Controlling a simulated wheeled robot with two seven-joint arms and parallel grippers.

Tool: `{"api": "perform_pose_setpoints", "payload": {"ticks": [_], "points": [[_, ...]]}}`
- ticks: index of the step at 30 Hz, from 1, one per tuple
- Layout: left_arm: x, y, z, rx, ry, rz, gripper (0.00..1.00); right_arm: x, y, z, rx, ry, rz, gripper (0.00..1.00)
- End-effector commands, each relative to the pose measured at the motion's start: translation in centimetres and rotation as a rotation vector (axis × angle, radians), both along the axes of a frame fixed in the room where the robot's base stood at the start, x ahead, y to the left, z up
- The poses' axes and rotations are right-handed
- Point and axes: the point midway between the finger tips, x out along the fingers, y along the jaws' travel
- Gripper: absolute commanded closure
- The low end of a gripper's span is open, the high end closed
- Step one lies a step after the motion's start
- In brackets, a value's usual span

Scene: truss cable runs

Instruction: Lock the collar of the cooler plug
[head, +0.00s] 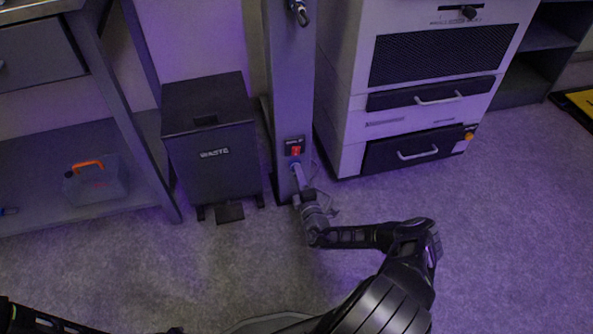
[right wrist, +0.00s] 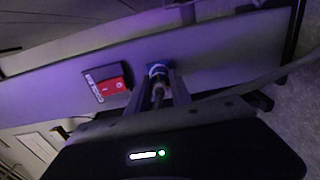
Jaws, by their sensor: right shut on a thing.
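The cooler plug (right wrist: 158,88) sits at a blue-ringed socket (right wrist: 157,70) on the face of a grey post (head: 290,90). In the right wrist view the two fingers of my right gripper (right wrist: 159,80) reach up to the socket, one on each side of the plug, and are shut on it. The collar is small and dim, so its turn position cannot be told. In the head view my right gripper (head: 303,185) is low at the post, and its fingers partly hide the plug. Only a part of my left arm shows at the bottom left; its gripper is out of view.
A red switch (head: 295,150) with a cooler label is just above the socket. A black waste bin (head: 215,145) stands left of the post, and a white cabinet with drawers (head: 420,85) stands right. A shelf with a clear orange-handled case (head: 95,182) is farther left. Carpet in front is free.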

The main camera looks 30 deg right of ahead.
Motion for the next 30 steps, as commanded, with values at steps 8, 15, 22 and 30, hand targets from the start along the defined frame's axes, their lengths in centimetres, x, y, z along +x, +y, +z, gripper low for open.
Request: {"api": "perform_pose_setpoints", "payload": {"ticks": [8,15,22,30], "points": [[0.0,0.0,0.0,0.0,0.0,0.0,0.64,0.0,0.0,0.0,0.0,0.0,0.0,1.0],[0.0,0.0,-0.5,0.0,0.0,0.0,0.64,0.0,-0.1,-0.1,0.051,-0.018,-0.001,1.0],[0.0,0.0,-1.4,0.0,0.0,0.0,0.64,0.1,-0.1,-0.1,0.2,-0.071,-0.001,1.0],[0.0,0.0,-1.4,0.0,0.0,0.0,0.64,0.2,-0.1,0.1,0.233,-0.082,0.0,1.0]]}}
